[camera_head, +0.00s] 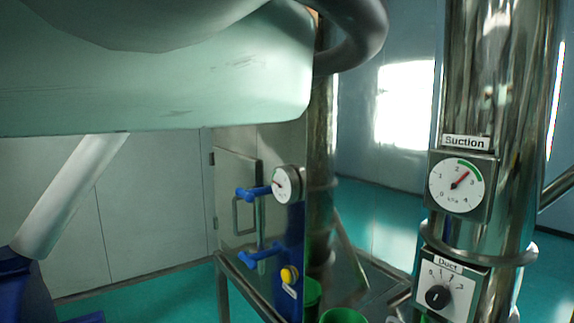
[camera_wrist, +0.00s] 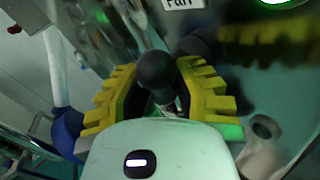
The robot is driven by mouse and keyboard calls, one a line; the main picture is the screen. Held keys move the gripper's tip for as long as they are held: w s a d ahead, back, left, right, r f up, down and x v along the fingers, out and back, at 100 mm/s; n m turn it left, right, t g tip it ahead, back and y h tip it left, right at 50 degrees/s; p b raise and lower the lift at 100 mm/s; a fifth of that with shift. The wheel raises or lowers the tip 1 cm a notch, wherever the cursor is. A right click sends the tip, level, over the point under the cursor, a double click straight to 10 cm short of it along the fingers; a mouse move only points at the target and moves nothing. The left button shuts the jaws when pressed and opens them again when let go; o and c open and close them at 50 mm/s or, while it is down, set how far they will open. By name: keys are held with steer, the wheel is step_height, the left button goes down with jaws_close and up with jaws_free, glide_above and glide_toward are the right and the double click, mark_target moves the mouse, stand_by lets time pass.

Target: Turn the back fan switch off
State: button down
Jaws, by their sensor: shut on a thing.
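In the wrist view, a black round-ended switch lever (camera_wrist: 156,68) stands out from a shiny metal surface. A white label (camera_wrist: 182,4) reading "Fan" is just above it, cut by the top edge. A lit green light (camera_wrist: 283,2) is at the upper right. My gripper (camera_wrist: 156,98) has yellow ribbed fingers on both sides of the lever and is shut on it. The lever's base is partly hidden between the fingers. The fan switch and my gripper cannot be made out in the head view.
In the head view, a metal pipe carries a "Suction" gauge (camera_head: 456,186) and a "Duct" dial (camera_head: 440,295). Blue valve handles (camera_head: 258,254), a small gauge (camera_head: 285,184) and a yellow button (camera_head: 289,274) are left of it. Green floor (camera_head: 150,296) shows below.

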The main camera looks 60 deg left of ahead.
steer(key=shift+h+b, duration=0.3)
steer(key=shift+b, duration=0.3)
steer(key=shift+f+n+b, duration=0.1)
steer(key=shift+n+b, duration=0.2)
steer(key=shift+b, duration=0.05)
steer(key=shift+a+n+g+h+b, duration=0.1)
steer(key=shift+n+g+h+b, duration=0.25)
steer(key=shift+h+b, duration=0.3)
steer(key=shift+r+n+g+h+p, duration=0.4)
steer(key=shift+n+g+h+p, duration=0.1)
steer(key=shift+h, duration=0.65)
steer(key=n+h+p, duration=0.1)
steer(key=h+p, duration=0.2)
steer(key=p, duration=0.1)
steer(key=shift+a+g+h, duration=0.15)
steer(key=shift+g+h, duration=0.2)
steer(key=shift+h, duration=0.05)
steer(key=shift+f+n+h+p, duration=0.2)
steer(key=shift+n+h+p, duration=0.35)
steer(key=shift+h+p, duration=0.45)
steer(key=shift+f, duration=0.1)
